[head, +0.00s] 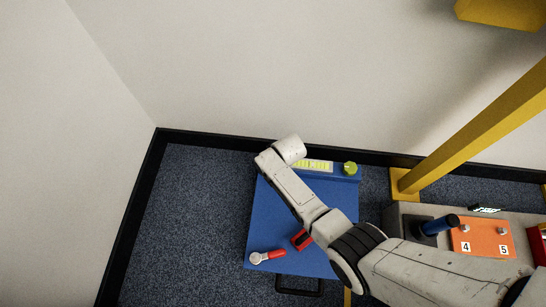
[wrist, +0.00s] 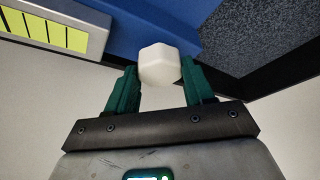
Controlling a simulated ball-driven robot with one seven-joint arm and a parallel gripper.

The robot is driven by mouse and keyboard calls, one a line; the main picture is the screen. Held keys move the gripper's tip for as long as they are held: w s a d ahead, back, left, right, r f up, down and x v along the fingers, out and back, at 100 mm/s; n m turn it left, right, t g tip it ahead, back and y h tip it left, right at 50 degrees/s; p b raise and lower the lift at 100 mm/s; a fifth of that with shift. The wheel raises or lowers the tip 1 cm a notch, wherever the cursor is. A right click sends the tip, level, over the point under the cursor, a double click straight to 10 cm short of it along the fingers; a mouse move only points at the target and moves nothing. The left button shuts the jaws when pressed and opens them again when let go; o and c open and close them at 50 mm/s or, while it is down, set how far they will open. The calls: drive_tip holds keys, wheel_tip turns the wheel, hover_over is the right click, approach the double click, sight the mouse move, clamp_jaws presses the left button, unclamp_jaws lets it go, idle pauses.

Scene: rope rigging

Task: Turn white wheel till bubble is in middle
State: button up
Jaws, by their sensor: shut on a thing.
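The white wheel (wrist: 160,64), a small faceted knob, sits between the two green fingers of my gripper (wrist: 158,75) in the wrist view. The gripper is shut on it. In the head view my arm's end hides both the wheel and the fingers. The level vial, a yellow-green strip with dark lines, shows partly at the upper left of the wrist view (wrist: 45,27). In the head view the vial (head: 318,166) lies along the bench's far edge, partly covered by my arm. I cannot make out the bubble in either view.
The blue bench (head: 262,215) also bears a yellow-green knob (head: 350,168), a red-handled tool (head: 268,256) and a red-and-black thing (head: 302,239). At right are a yellow post (head: 460,138), a blue handle (head: 440,224) and an orange plate (head: 482,237). Walls stand close behind and left.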

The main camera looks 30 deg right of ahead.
drive_tip(key=o, duration=1)
drive_tip(key=shift+o, duration=0.2)
drive_tip(key=p+v, duration=0.6)
drive_tip(key=v, duration=0.4)
drive_tip(key=shift+r+p, duration=0.35)
drive_tip(key=shift+p, duration=0.05)
drive_tip(key=shift+s, duration=0.1)
